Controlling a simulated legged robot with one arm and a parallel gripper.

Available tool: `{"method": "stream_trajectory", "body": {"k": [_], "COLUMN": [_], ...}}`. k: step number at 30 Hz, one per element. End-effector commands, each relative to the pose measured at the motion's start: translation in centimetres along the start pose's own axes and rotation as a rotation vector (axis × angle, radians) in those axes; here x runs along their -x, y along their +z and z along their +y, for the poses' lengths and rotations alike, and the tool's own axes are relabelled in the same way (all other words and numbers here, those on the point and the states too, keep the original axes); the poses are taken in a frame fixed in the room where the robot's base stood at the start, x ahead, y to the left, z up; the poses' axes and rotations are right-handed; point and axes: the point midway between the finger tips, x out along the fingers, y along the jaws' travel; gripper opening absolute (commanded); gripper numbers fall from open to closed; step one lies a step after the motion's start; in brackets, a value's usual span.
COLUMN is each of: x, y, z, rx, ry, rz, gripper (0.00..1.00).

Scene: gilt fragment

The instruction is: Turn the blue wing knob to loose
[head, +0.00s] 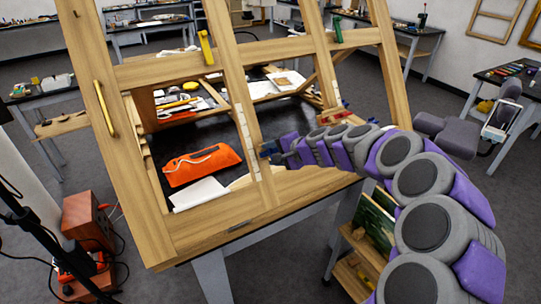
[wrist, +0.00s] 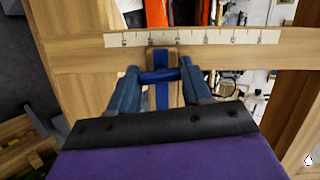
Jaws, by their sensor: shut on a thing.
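The blue wing knob (wrist: 160,75) sits on a wooden block against a wooden bar of the frame. In the wrist view its wing lies crosswise, level in the picture, with a blue strip running upright through its middle. My gripper (wrist: 159,72) has one blue finger on each side of the wing, closed on its two ends. In the head view my gripper (head: 275,149) reaches the frame's upright from the right; the fingers and wrist largely hide the knob there.
A pale scale strip (wrist: 190,38) with dark marks runs just above the knob. The wooden frame (head: 240,110) also bears a red knob (head: 332,116), yellow handles (head: 105,108) and a green handle (head: 337,28). An orange pouch (head: 202,165) lies on the dark table behind.

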Motion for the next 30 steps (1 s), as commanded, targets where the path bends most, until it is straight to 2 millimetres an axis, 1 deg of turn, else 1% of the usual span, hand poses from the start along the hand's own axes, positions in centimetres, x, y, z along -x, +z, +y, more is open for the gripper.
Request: {"method": "stream_trajectory", "body": {"k": [1, 30], "x": [0.18, -0.13], "y": [-0.49, -0.05], "z": [-0.08, -0.33], "rx": [0.044, 0.934], "ry": [0.009, 0.253], "rz": [0.013, 0.007], "gripper": [0.18, 0.18]}}
